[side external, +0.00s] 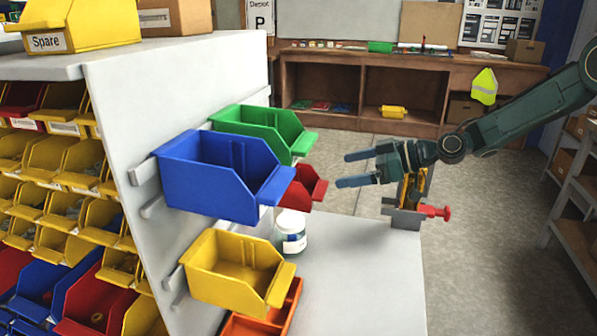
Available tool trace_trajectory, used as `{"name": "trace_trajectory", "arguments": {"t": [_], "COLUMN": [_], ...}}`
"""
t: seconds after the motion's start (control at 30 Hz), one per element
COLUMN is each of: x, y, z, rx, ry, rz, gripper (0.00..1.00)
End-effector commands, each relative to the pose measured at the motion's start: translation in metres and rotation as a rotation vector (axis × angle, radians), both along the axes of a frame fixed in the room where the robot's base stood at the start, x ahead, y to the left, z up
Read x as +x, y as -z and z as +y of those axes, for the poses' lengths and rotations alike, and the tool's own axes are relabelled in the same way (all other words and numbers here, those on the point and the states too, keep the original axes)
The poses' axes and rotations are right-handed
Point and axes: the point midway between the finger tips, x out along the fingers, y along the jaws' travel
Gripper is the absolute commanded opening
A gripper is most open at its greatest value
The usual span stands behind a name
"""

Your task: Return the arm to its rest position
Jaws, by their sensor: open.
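My gripper (350,169) reaches in from the right in the side external view. Its two fingers point left and stand apart with nothing between them. It is above the grey worktop (365,295), to the right of the blue bin (215,180) and clear of it. My arm stretches back from it to the right edge of the picture.
Green (262,128), red (305,188) and yellow (238,268) bins hang near the blue one on a grey panel (120,130). A white jar (291,235) stands on the worktop. A vise with a red handle (435,212) sits below my gripper at the worktop's edge.

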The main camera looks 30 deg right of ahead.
Motion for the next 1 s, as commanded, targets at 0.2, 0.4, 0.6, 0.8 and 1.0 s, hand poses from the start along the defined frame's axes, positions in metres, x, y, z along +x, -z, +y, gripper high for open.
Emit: {"name": "trace_trajectory", "arguments": {"t": [0.2, 0.4, 0.6, 0.8, 1.0], "x": [-0.029, -0.065, -0.104, -0.146, -0.192], "y": [-0.020, -0.036, -0.049, -0.059, -0.066], "z": [0.008, 0.011, 0.008, 0.000, -0.011], "rx": [-0.079, -0.161, -0.231, -0.287, -0.326], "ry": [0.004, 0.037, 0.093, 0.174, 0.272], "rz": [0.068, 0.154, 0.241, 0.323, 0.403], "gripper": [1.00, 1.00, 1.00, 1.00, 1.00]}}
